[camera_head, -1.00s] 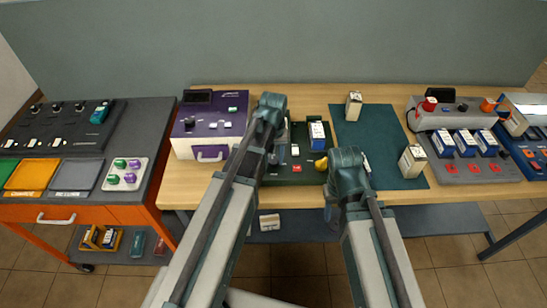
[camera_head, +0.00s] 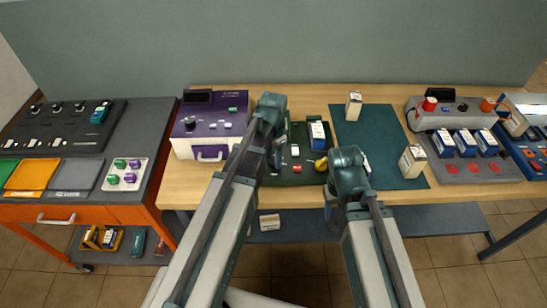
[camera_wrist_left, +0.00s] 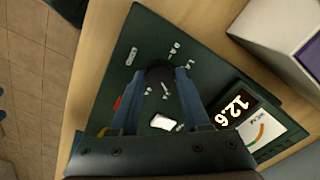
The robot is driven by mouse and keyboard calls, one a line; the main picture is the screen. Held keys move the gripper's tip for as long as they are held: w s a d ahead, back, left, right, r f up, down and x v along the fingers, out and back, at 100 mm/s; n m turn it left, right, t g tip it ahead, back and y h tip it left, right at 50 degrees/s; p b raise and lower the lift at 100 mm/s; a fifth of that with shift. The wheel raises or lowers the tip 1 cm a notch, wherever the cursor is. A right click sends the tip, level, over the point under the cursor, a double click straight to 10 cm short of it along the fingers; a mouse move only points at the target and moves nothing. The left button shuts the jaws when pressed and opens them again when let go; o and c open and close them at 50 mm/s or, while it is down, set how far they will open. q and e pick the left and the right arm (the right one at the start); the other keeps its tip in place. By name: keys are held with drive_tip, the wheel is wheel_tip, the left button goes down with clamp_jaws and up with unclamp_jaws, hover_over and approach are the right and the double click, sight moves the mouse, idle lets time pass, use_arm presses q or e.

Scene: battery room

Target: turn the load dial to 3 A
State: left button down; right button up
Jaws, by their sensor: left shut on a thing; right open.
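The load tester (camera_wrist_left: 120,90) is a dark green panel with a lit display reading 12.6, a gauge and a white switch. Its round black load dial (camera_wrist_left: 160,74) has a pale pointer line and small marks around it. My left gripper (camera_wrist_left: 164,82) is shut on the dial, a finger on each side, in the left wrist view. In the head view my left arm hides the dial and part of the tester (camera_head: 297,178); the left gripper (camera_head: 274,152) is over its left side. My right gripper (camera_head: 352,168) is open, over the tester's right edge and the mat.
A blue and white battery (camera_head: 317,132) stands on the tester, near a yellow thing (camera_head: 321,162). A purple and white box (camera_head: 208,128) is to the left. The dark green mat (camera_head: 382,130) bears two pale cartons. A grey charger (camera_head: 475,168) is further right.

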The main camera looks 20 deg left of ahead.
use_arm(q)
drive_tip(key=shift+m, duration=1.2)
drive_tip(key=shift+c, duration=1.8)
unclamp_jaws()
drive_tip(key=shift+r, duration=0.15)
wheel_tip(320, 180, up, 14)
drive_tip(key=p, duration=1.3)
drive_tip(key=shift+f+p, duration=0.25)
drive_tip(key=shift+p, duration=0.15)
